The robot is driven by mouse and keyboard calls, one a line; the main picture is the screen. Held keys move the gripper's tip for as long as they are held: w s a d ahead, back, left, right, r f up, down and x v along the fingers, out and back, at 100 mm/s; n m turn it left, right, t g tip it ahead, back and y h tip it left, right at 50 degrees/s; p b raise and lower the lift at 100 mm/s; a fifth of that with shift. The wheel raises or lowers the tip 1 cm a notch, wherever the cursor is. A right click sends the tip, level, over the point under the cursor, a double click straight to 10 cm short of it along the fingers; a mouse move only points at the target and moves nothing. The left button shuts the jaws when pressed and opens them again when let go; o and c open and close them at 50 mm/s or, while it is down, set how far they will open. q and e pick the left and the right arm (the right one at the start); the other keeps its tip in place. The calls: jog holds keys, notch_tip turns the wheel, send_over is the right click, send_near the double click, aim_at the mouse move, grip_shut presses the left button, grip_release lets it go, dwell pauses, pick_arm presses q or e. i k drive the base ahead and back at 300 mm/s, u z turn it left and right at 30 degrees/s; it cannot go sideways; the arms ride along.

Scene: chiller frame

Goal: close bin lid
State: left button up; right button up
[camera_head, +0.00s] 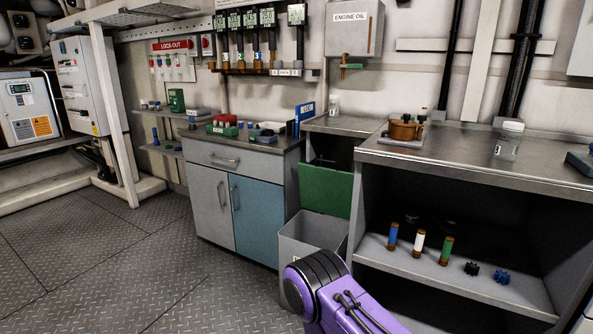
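The bin (303,238) is a grey box standing on the floor between the blue-doored cabinet and the open shelf unit. Its green lid (324,190) stands raised, roughly upright, at the back of the bin's opening. The bin's lower front is partly hidden by a purple and black link of my arm, which comes in from the bottom edge. Neither of my grippers shows in this view. Nothing is seen touching the lid.
The cabinet (215,210) stands left of the bin. The shelf unit (455,274) at right has a metal worktop and holds several coloured cylinders. A clear jar (508,143) stands on the worktop. The metal floor (120,270) at left is clear.

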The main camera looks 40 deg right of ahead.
aim_at(328, 191)
jog(key=u, duration=0.3)
jog(key=k, duration=0.6)
jog(key=z, duration=0.7)
jog(key=i, duration=0.65)
jog(key=z, duration=0.5)
